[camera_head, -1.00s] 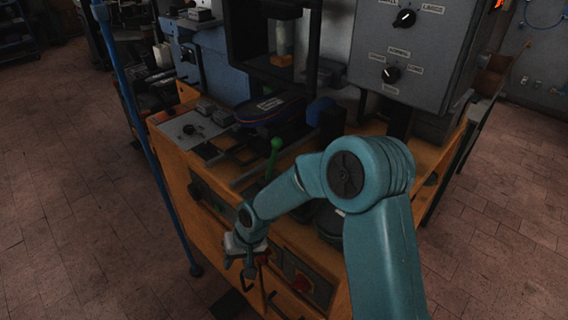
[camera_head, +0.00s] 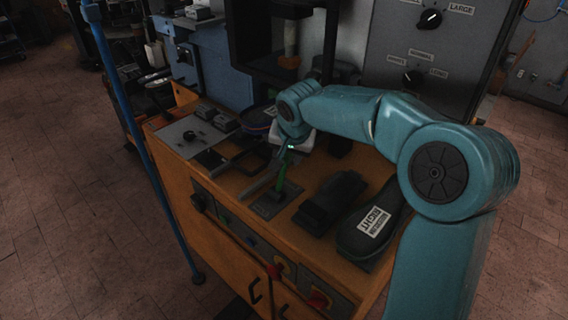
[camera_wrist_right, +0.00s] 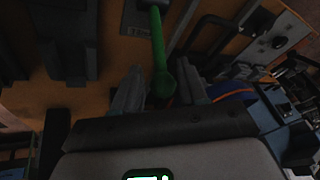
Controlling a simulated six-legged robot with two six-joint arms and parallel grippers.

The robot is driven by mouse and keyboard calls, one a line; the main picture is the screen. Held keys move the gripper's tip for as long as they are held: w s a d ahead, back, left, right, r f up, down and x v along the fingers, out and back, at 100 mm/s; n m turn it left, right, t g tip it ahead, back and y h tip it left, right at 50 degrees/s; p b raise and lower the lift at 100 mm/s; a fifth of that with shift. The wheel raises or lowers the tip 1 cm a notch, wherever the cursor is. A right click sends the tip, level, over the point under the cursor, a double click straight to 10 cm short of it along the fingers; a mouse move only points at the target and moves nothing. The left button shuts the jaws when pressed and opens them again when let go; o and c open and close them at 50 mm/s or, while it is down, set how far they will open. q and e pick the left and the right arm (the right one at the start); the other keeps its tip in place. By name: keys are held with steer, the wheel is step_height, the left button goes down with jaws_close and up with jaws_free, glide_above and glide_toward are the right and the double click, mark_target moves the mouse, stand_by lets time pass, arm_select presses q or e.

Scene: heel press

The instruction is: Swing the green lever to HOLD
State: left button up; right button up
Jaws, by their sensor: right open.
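The green lever (camera_head: 281,178) rises from a dark slotted plate (camera_head: 272,205) on the orange bench. In the head view its upper end is hidden by my right gripper (camera_head: 284,156), which has come down over it. In the right wrist view the lever's shaft (camera_wrist_right: 158,42) runs down to its round knob, which lies between the two grey fingers of my right gripper (camera_wrist_right: 160,84). The fingers are apart, one on each side of the knob, with a gap visible. No HOLD marking is readable. My left gripper is not in view.
A black shoe sole with a white label (camera_head: 374,222) and a dark block (camera_head: 331,199) lie right of the lever. A grey control panel (camera_head: 190,137) is at the left. The press frame and a grey cabinet (camera_head: 430,60) stand behind.

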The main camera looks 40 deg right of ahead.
mark_target(285, 172)
steer(key=x, duration=0.5)
steer(key=shift+f, duration=0.25)
steer(key=shift+r, duration=0.1)
jaws_close()
